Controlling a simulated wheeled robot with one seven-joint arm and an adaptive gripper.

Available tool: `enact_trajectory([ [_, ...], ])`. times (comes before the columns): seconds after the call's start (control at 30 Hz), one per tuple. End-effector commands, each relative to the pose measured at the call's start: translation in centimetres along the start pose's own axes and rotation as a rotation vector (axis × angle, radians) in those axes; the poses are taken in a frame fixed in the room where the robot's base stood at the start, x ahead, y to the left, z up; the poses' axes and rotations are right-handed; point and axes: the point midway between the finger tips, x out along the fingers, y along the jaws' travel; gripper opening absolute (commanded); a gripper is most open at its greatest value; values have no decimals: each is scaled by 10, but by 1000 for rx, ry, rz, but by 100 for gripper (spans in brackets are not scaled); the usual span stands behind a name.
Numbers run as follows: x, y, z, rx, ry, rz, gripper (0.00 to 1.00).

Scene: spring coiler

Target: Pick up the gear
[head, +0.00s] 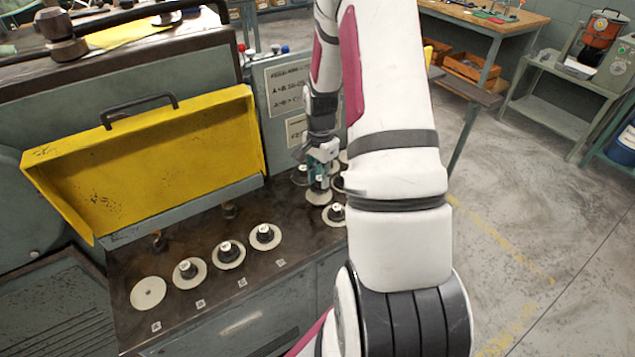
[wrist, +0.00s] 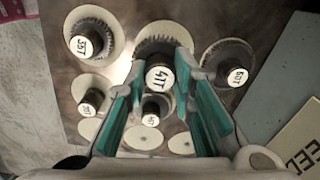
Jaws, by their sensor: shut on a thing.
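The gear (wrist: 160,77) has a dark toothed rim and a knob with a pale cap that seems to read 41T. It is in the top middle of the wrist view, over a pale round disc. My gripper (wrist: 161,85) has its teal-padded fingers on either side of the gear's knob and is shut on it. Whether the gear is lifted off the disc cannot be told. In the head view my gripper (head: 321,168) points down at the bench's far right part, and my arm hides part of the gears there.
Other capped gears stand close by: one at left (wrist: 84,45), one at right (wrist: 236,75), and a smaller one (wrist: 152,117) between my fingers. A row of gears (head: 228,252) and an empty disc (head: 148,293) lie along the bench. A raised yellow cover (head: 150,165) stands left.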

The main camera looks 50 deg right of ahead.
Motion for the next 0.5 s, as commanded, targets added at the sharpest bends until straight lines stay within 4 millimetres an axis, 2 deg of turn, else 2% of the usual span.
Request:
enact_trajectory([
  [0.03, 1, 18, 4, 5, -5, 11, 0],
  [0.5, -8, 103, 24, 5, -4, 8, 0],
])
